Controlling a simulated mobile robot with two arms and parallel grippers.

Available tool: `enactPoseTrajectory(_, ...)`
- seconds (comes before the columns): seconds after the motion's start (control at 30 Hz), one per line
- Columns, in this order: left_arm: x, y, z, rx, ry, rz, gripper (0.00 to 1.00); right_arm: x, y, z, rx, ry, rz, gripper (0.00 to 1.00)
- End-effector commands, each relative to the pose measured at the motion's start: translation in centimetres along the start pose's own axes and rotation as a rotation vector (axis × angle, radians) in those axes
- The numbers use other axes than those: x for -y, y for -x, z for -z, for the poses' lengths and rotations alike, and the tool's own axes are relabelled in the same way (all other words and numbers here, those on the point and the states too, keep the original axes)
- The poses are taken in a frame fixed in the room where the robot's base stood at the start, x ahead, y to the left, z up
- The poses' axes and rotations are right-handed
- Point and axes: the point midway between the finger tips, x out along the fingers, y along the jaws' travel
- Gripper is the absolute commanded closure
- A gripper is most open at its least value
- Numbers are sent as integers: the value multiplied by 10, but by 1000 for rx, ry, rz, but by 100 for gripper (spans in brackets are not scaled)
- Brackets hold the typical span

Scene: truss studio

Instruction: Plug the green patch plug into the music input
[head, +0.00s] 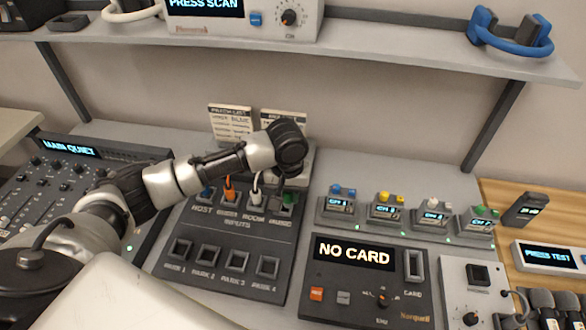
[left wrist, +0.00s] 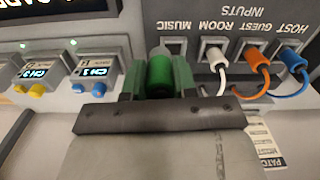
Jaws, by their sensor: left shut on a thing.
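My left gripper (head: 288,184) is shut on the green patch plug (left wrist: 160,75), which sits between its fingers in the left wrist view. The plug also shows as a small green patch in the head view (head: 290,199). The music input (left wrist: 175,47) is a grey socket at the end of the inputs row. It shows just behind the plug's tip in the left wrist view, slightly to one side. I cannot tell whether the plug touches it. My right gripper is not in view.
A white plug (left wrist: 219,56) stands in the room input beside the music input, then an orange plug (left wrist: 257,58) and a blue plug (left wrist: 292,60). Channel boxes (head: 338,206) stand to the right. Four-way park sockets lie in front, including one empty park socket (head: 268,267).

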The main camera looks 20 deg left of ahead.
Motion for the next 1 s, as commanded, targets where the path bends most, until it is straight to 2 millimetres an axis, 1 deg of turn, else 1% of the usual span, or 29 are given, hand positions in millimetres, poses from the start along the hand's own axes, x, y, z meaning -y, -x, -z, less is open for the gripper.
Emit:
enactPoseTrajectory(0.03, 4, 5, 13, 8, 48, 3, 96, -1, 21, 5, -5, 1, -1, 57)
enactPoseTrajectory(0.1, 9, -3, 28, 7, 102, 3, 96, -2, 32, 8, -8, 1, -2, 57)
enactPoseTrajectory(0.2, 18, -14, 42, 5, 158, 2, 96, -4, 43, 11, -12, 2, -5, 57)
enactPoseTrajectory(0.37, 25, -26, 52, 2, 202, 1, 96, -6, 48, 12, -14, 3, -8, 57)
enactPoseTrajectory(0.47, 26, -32, 53, -1, 205, 0, 96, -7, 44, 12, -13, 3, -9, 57)
enactPoseTrajectory(0.67, 26, -45, 53, -1, 204, 0, 96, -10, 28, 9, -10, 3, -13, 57)
enactPoseTrajectory(1.0, 26, -78, 52, -1, 203, 1, 96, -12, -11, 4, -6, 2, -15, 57)
